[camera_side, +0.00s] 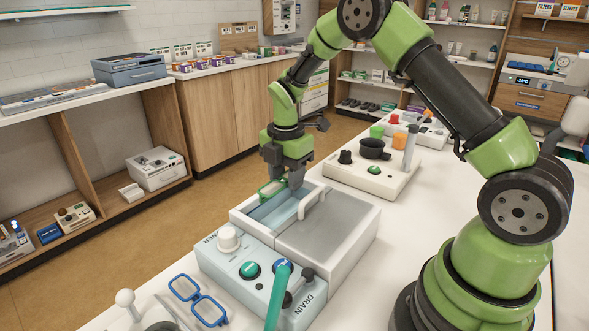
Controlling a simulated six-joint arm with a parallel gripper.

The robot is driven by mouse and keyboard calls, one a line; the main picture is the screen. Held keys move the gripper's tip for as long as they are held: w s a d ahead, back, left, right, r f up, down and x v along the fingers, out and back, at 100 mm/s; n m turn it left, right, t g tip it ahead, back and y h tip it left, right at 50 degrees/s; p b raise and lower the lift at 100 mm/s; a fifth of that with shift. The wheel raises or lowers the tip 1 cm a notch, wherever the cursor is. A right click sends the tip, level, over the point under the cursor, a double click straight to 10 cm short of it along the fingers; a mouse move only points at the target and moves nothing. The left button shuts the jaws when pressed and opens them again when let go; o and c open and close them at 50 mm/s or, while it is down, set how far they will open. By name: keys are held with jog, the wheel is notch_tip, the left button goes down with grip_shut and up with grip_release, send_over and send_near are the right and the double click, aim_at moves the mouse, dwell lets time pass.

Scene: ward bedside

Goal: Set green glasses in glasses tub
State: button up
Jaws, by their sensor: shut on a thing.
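My gripper (290,188) points down over the far left side of the tub and is shut on the green glasses (268,189). Part of the glasses shows to the left of the fingers; the rest is hidden by the gripper. The glasses tub (236,214) looks like a white-walled basin with a pale blue inside, set in a pale box. The glasses are at its far rim; I cannot tell whether they touch it.
A control panel with a white knob (229,238) and a teal lever (279,296) is at the tub's near side. A grey cover (325,226) lies to its right. Blue glasses (199,300) lie on the table in front. A panel with a black pan (374,148) stands behind.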

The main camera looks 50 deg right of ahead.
jog(key=shift+f, duration=3.7)
jog(key=shift+s+f, duration=0.1)
jog(key=shift+f, duration=0.35)
jog(key=o, duration=1.2)
jog(key=shift+c, duration=0.2)
jog(key=shift+r, duration=1.75)
jog(key=shift+o, duration=1.1)
jog(key=shift+r, duration=2.25)
jog(key=shift+r, duration=0.1)
